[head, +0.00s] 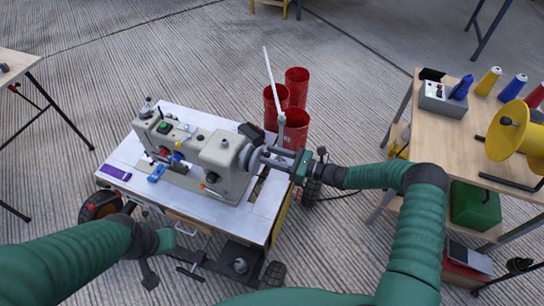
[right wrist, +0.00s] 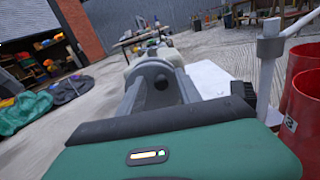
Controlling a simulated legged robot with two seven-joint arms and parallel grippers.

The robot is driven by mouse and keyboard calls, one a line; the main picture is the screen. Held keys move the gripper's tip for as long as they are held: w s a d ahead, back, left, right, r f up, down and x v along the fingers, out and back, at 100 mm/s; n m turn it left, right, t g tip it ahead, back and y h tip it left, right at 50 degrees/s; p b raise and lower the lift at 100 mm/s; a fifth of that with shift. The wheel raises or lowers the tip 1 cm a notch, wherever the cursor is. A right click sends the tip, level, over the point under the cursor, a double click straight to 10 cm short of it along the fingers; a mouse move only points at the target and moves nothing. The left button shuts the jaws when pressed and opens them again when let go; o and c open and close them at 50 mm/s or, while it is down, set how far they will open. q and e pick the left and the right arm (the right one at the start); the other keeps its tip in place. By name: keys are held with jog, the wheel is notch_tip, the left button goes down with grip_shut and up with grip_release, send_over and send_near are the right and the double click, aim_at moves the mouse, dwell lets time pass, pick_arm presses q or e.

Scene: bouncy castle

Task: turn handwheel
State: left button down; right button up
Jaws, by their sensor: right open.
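A beige sewing machine (head: 200,150) stands on a white-topped wheeled table (head: 225,205). Its handwheel (head: 246,158) is the grey disc at the machine's right end. My right gripper (head: 262,157) comes from the right, its open fingers at the handwheel. In the right wrist view the rounded grey handwheel (right wrist: 155,78) shows between the two spread fingers; whether they touch it I cannot tell. My left gripper (head: 155,258) hangs low beside the table's front left corner, away from the handwheel; its fingers are not clear.
Several red bins (head: 297,88) and a pale upright post (head: 272,75) stand just behind the table's right end. A wooden table (head: 450,125) with thread cones and a yellow spool (head: 510,130) is at the right. A purple object (head: 116,172) lies on the white top.

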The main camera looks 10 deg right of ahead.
jog(key=shift+d, duration=0.3)
jog(key=shift+c, duration=0.8)
jog(key=shift+d, duration=0.1)
jog(key=shift+c, duration=1.3)
jog(key=c, duration=0.4)
pick_arm(q)
jog(key=shift+d+r, duration=0.1)
jog(key=shift+d, duration=0.2)
pick_arm(e)
grip_shut()
pick_arm(q)
jog(key=shift+d+r, duration=0.1)
jog(key=shift+r, duration=0.1)
pick_arm(e)
jog(key=shift+s+a+r+n, duration=0.1)
jog(key=shift+a+r+n, duration=0.1)
jog(key=shift+n, duration=0.1)
